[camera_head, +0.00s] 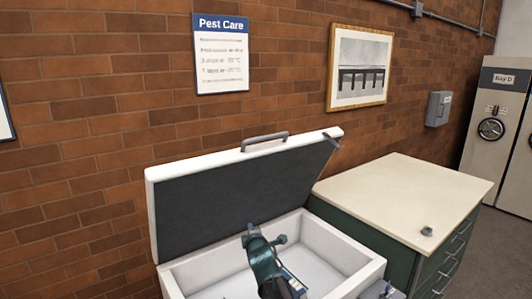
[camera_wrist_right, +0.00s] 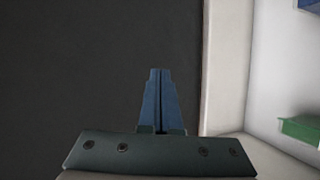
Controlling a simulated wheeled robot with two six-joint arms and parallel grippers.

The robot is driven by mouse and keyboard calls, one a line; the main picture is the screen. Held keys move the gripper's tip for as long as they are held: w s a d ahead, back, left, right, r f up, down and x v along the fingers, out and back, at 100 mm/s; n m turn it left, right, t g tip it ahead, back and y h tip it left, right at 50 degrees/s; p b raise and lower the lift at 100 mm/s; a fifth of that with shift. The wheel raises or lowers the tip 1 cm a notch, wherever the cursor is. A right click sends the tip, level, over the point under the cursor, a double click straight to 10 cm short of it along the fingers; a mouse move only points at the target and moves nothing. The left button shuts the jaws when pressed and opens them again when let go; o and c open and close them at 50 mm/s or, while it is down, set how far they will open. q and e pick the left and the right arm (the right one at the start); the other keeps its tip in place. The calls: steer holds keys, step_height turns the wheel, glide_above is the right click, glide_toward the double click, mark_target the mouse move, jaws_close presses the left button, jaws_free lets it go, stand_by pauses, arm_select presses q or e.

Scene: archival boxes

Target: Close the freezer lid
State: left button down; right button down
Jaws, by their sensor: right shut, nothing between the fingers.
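The white chest freezer (camera_head: 345,256) stands against the brick wall in the head view. Its lid (camera_head: 158,208) is open and tilted up, with a dark inner panel and a grey handle (camera_head: 265,140) on the upper edge. My right gripper (camera_head: 250,232) is over the freezer opening, in front of the lid's inner side. In the right wrist view its blue fingers (camera_wrist_right: 157,100) are together and empty, facing the dark panel (camera_wrist_right: 80,70). I cannot tell whether they touch it. My left gripper is not in view.
Green (camera_wrist_right: 300,130) and blue (camera_wrist_right: 308,4) items show inside the freezer. A sign (camera_head: 221,55) and framed picture (camera_head: 360,68) hang behind.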

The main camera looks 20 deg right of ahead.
steer(key=w+d+r+n+t+y, duration=0.1)
steer(key=w+d+r+n+t, duration=0.25)
steer(key=r+n, duration=0.2)
steer(key=w+d+r+n+t, duration=0.2)
steer(key=d+r+n+t, duration=0.15)
steer(key=r, duration=0.35)
steer(key=n+t+y, duration=0.3)
steer(key=n+y, duration=0.6)
steer(key=n, duration=0.5)
glide_toward(266, 150)
step_height(266, 150, up, 2)
steer(key=p+x, duration=0.3)
steer(key=x, duration=0.1)
steer(key=p+x, duration=0.3)
steer(key=x, duration=0.2)
steer(key=shift+w+d+r, duration=0.1)
steer(key=shift+d+r, duration=0.1)
steer(key=shift+r, duration=0.05)
steer(key=shift+w+a+r+p, duration=0.2)
steer(key=shift+w+r+p, duration=0.2)
steer(key=shift+p, duration=0.15)
steer(key=shift+f, duration=0.1)
